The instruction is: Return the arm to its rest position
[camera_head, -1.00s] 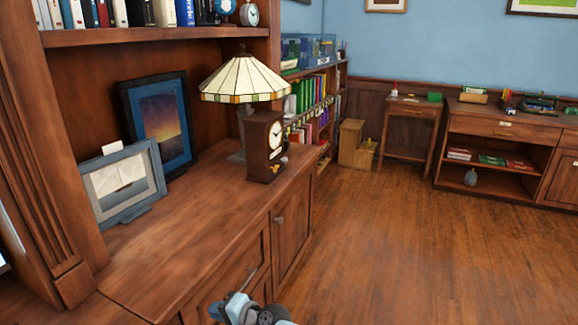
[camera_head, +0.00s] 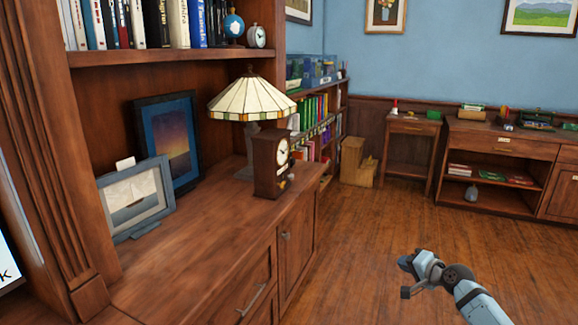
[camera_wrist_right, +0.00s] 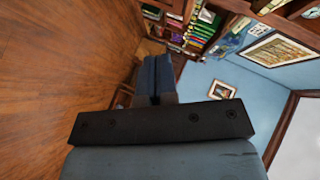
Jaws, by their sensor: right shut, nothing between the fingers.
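My right gripper (camera_head: 407,278) shows at the lower right of the head view, on its light blue arm (camera_head: 480,305). It is held in open air in front of the wooden floor, to the right of the cabinet and apart from it. In the right wrist view its two dark fingers (camera_wrist_right: 155,80) lie together, shut with nothing between them. My left gripper is not in view.
The wood bookcase counter (camera_head: 190,260) at the left bears two picture frames, a stained-glass lamp (camera_head: 252,100) and a wooden clock (camera_head: 271,165). A low bookcase, a small table (camera_head: 410,127) and a desk (camera_head: 500,143) stand along the far wall. The floor (camera_head: 370,225) between is clear.

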